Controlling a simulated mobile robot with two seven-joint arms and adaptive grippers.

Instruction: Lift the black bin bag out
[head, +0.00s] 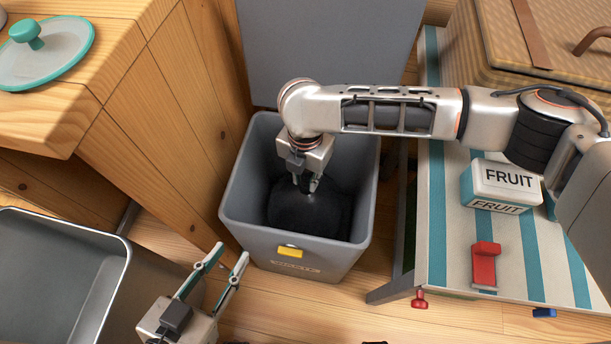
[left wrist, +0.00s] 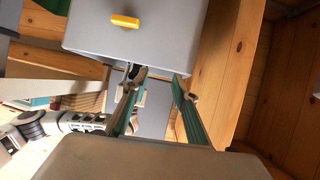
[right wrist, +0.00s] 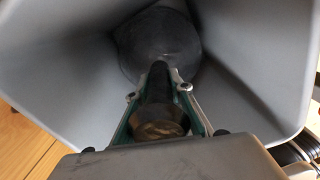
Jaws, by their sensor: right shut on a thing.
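The black bin bag (head: 309,211) sits low inside the grey bin (head: 235,190), whose lid stands open behind it. My right gripper (head: 306,186) reaches down into the bin from above. In the right wrist view its fingers (right wrist: 158,90) are shut on the gathered neck of the bag, and the round body of the bag (right wrist: 155,42) lies beyond. My left gripper (head: 226,258) is open and empty, in front of the bin and to its left. The left wrist view shows its two fingers (left wrist: 155,90) apart, with the bin's grey wall and yellow latch (left wrist: 125,21) near them.
A grey metal container (head: 115,285) stands at the lower left. A wooden cabinet (head: 170,100) flanks the bin on the left. On the right, a striped table (head: 450,265) carries a FRUIT box (head: 503,182), a red object (head: 485,266) and a wicker basket (head: 480,50).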

